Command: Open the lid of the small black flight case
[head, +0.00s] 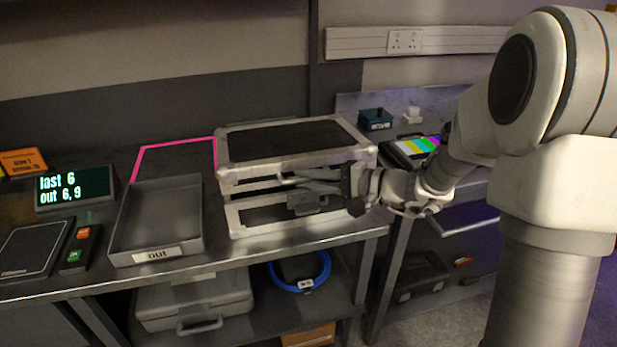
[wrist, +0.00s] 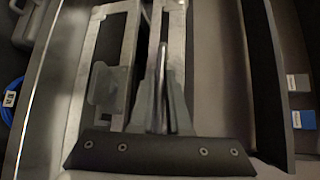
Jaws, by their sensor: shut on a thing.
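The small black flight case (head: 295,139) stands on the bench, with a black top panel and silver metal edging. Its lower front (head: 275,214) shows below a dark band between two silver rims. My gripper (head: 298,181) reaches in from the right at the case's front. In the wrist view my gripper's fingers (wrist: 165,75) are closed on a thin part of the case front, mostly hidden between them.
A grey "out" tray (head: 158,255) stands left of the case, near a text display (head: 75,190). A colour-bar monitor (head: 412,150) stands at the right, beyond my arm. A lower shelf holds a grey case (head: 195,298) and a blue cable coil (head: 323,265).

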